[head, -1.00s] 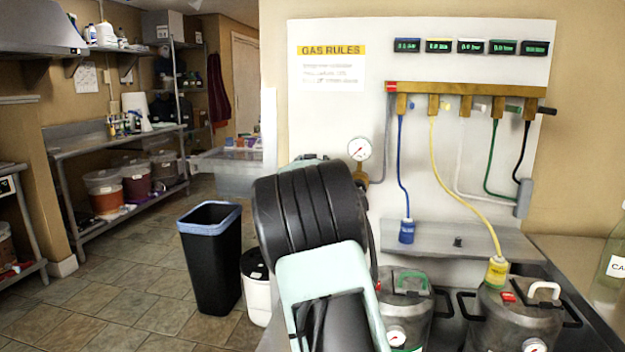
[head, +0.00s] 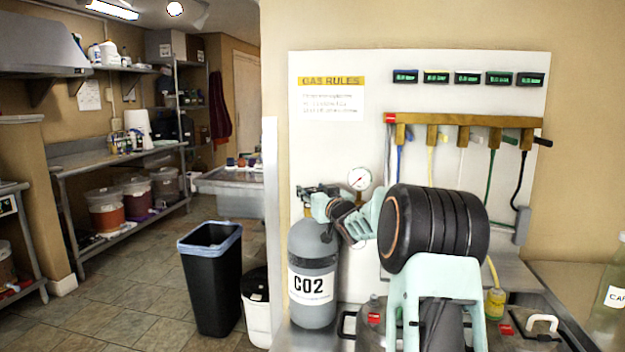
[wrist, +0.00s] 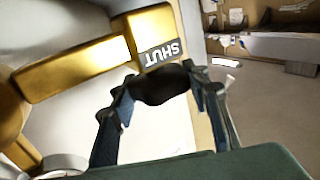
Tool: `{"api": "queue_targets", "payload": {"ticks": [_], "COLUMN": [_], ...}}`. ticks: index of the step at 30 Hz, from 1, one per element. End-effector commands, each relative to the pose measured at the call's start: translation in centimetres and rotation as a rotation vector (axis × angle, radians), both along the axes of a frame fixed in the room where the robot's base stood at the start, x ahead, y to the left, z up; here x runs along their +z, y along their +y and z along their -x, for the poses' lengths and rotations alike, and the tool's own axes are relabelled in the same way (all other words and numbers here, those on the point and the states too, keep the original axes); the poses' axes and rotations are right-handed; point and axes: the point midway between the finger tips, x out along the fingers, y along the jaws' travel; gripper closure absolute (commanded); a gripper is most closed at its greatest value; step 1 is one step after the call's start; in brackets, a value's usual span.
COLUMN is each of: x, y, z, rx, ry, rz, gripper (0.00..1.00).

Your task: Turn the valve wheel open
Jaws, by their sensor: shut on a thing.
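The grey CO2 cylinder (head: 311,258) stands upright on the bench in the head view. My gripper (head: 322,203) is at its top, and the arm hides part of the fittings there. In the wrist view my gripper (wrist: 165,92) has its two fingers on either side of the dark valve wheel (wrist: 160,86) and is shut on it. Beside the wheel is a brass valve body (wrist: 72,70) with a dark label (wrist: 162,54) that reads SHUT, upside down.
A pressure gauge (head: 360,179) sits just right of the cylinder top. A brass manifold (head: 462,120) with coloured hoses hangs on the white panel (head: 330,140). A steel keg (head: 372,318) stands close by. A black bin (head: 210,280) is on the floor to the left.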

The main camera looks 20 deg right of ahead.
Motion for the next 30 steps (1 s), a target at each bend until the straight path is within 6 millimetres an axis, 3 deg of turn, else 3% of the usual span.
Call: {"api": "queue_targets", "payload": {"ticks": [27, 28, 30], "x": [-0.18, -0.18, -0.17], "y": [0.11, 0.11, 0.11], "z": [-0.02, -0.02, -0.02], "rx": [0.081, 0.081, 0.081], "ry": [0.002, 0.002, 0.002], "rz": [0.004, 0.004, 0.004], "gripper": [0.81, 0.55, 0.47]}}
